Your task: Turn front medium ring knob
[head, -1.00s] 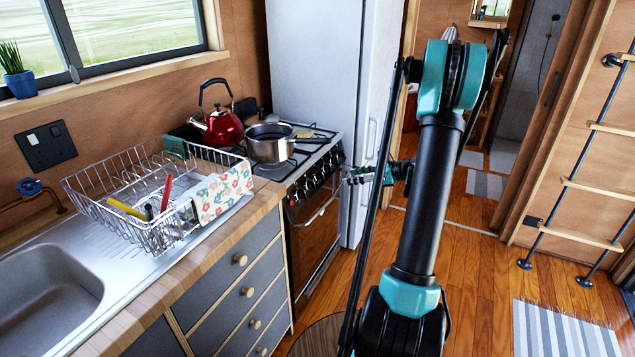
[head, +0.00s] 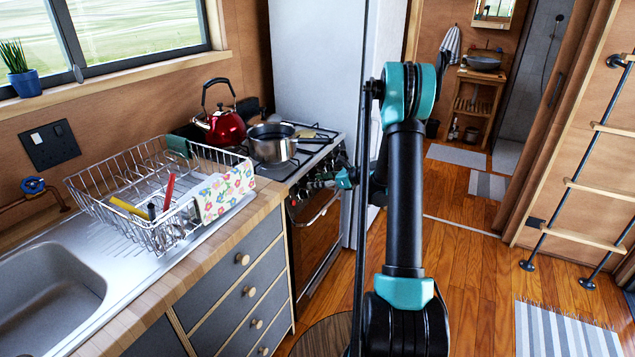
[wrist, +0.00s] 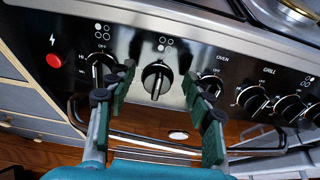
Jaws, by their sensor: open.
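The stove's black control panel (wrist: 132,50) fills the wrist view, with a row of black knobs. One knob (wrist: 157,80) lies between my gripper's fingers, its pointer upright, under a small ring-layout mark. I cannot read for certain which ring that mark shows. My gripper (wrist: 158,75) is open, with a green-padded finger to each side of this knob; whether they touch it, I cannot tell. Another knob (wrist: 101,70) is partly behind the left finger, and a third (wrist: 211,84) is beside the right finger. In the head view my gripper (head: 345,179) is at the stove front, partly hidden.
More knobs (wrist: 251,98) continue right, near the OVEN and GRILL labels. A red button (wrist: 54,61) is at the left. The oven handle (wrist: 150,143) runs below the panel. A steel pot (head: 270,143) and red kettle (head: 224,128) stand on the stove.

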